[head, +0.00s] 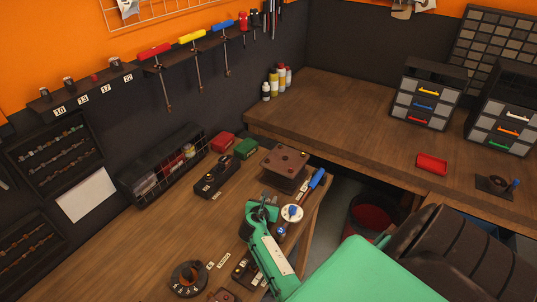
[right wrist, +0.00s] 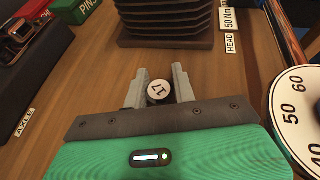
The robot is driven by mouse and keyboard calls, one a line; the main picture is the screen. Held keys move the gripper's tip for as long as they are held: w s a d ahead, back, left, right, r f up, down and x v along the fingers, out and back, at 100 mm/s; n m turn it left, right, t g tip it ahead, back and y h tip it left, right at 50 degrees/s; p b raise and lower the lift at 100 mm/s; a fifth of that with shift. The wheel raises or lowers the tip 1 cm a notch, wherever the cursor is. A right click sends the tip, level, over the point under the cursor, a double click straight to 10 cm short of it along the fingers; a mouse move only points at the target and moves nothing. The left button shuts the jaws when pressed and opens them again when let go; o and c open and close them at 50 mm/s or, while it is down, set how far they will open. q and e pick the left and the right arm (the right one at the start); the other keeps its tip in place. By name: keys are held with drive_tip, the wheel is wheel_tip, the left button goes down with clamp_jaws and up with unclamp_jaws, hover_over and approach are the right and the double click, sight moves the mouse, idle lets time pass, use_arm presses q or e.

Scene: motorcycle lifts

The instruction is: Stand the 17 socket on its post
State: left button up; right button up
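The 17 socket (right wrist: 158,90) shows its pale face, marked 17, between the two fingers of my right gripper (right wrist: 159,85) in the right wrist view. The fingers sit close on both sides of it and appear shut on it. In the head view my right gripper (head: 262,210) is over the near right part of the workbench; the socket is hard to make out there. On the wall rail (head: 85,93), the 17 label (head: 106,90) lies below a short bare reddish post (head: 94,78). Dark sockets stand on posts on both sides of it. My left gripper is not in view.
Below stand a black bin (head: 163,165), a dark block (head: 216,177) and a brown stacked block (head: 285,165). A round dial (head: 292,213) is beside my right gripper. The bench's left middle is clear.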

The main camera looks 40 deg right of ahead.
drive_tip(key=o, duration=0.4)
drive_tip(key=shift+c, duration=0.2)
drive_tip(key=shift+s+a+r+p, duration=0.15)
drive_tip(key=shift+a+r+p, duration=0.1)
drive_tip(key=shift+r+p, duration=0.15)
drive_tip(key=p+v, duration=0.2)
drive_tip(key=v, duration=0.2)
drive_tip(key=shift+a+r, duration=0.15)
drive_tip(key=shift+a, duration=0.05)
drive_tip(key=v, duration=0.6)
drive_tip(key=shift+s+a, duration=0.3)
drive_tip(key=shift+a, duration=0.05)
